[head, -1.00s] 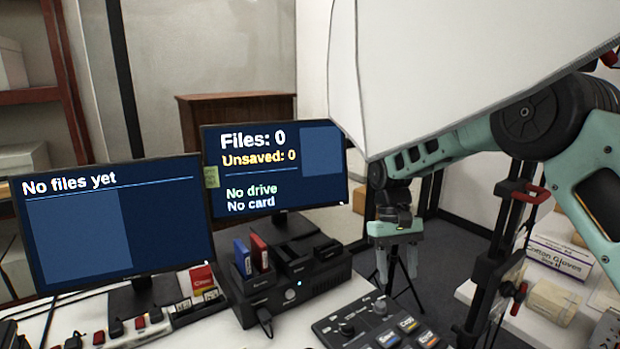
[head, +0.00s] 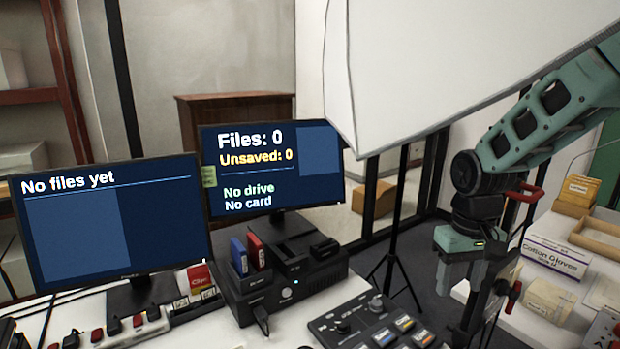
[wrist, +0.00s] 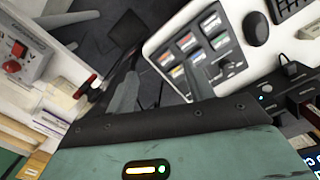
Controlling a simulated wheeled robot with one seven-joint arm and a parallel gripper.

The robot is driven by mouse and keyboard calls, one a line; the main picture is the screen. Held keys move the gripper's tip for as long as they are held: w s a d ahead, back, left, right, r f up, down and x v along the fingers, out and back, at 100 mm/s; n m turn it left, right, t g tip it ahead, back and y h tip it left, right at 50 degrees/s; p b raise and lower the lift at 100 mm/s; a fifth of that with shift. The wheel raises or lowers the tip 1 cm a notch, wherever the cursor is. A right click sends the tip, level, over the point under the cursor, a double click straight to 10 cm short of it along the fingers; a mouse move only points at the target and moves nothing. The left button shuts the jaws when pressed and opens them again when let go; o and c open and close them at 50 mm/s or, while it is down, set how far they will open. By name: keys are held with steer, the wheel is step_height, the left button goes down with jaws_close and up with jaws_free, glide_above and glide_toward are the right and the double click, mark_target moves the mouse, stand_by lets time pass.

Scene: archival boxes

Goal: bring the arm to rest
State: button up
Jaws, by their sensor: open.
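My gripper (head: 457,285) hangs in the air at the right of the head view, fingers pointing down and empty. It is beside the control panel (head: 372,322) and in front of the shelf with boxes. My arm reaches in from the upper right. In the wrist view my gripper (wrist: 162,92) shows its two fingers apart with nothing between them. The control panel with coloured keys (wrist: 195,55) lies beyond and to the right of the fingers there. A stand's rod partly overlaps the gripper in the head view.
Two monitors (head: 115,225) (head: 270,165) stand on the desk at left, with a black dock (head: 285,280) holding blue and red cartridges. A large white softbox (head: 440,60) hangs above. A cotton gloves box (head: 555,258) sits on the right-hand surface. Dark floor shows between.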

steer(key=s+d+m+t, duration=0.1)
steer(key=s+d+t, duration=0.3)
steer(key=s, duration=0.8)
steer(key=s+a+r+n+g, duration=0.1)
steer(key=s+a+n, duration=0.2)
steer(key=s+a, duration=0.3)
steer(key=s+a+r+n+g, duration=0.1)
steer(key=s+a+n, duration=0.3)
steer(key=a, duration=0.7)
steer(key=s+g, duration=0.1)
steer(key=s, duration=0.1)
steer(key=shift+s+a+r+g+y, duration=0.15)
steer(key=shift+s+r+g+y, duration=0.15)
steer(key=shift+s+r, duration=0.05)
steer(key=shift+n, duration=0.3)
